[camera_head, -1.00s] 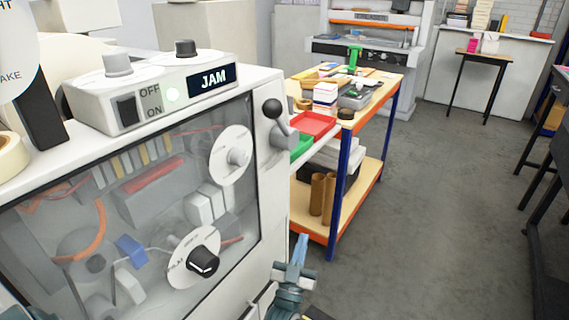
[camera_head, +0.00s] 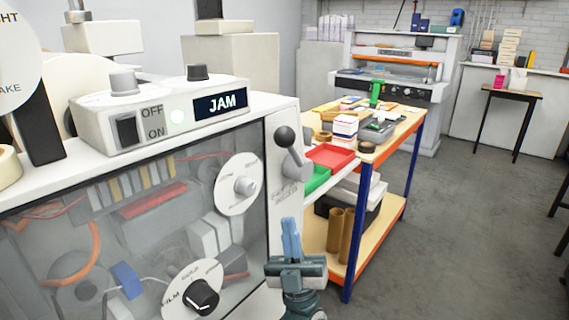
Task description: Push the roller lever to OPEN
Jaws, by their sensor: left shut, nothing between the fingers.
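The roller lever (camera_head: 292,145) is a grey arm with a black ball knob on the right side of the white laminating machine (camera_head: 283,113). It tilts up and to the left, knob uppermost. Lettering on the panel below its hub is too small to read. My left gripper (camera_head: 290,226) is shut and empty, its blue fingers pointing up. In the picture it is below the lever, apart from it, in front of the machine's right edge. My right gripper is not in view.
The machine's display (camera_head: 220,103) reads JAM. Behind its clear door (camera_head: 110,230) are rollers and dials. A wooden-topped trolley (camera_head: 398,135) with red and green trays stands just to the right. Open grey floor (camera_head: 470,220) lies further right.

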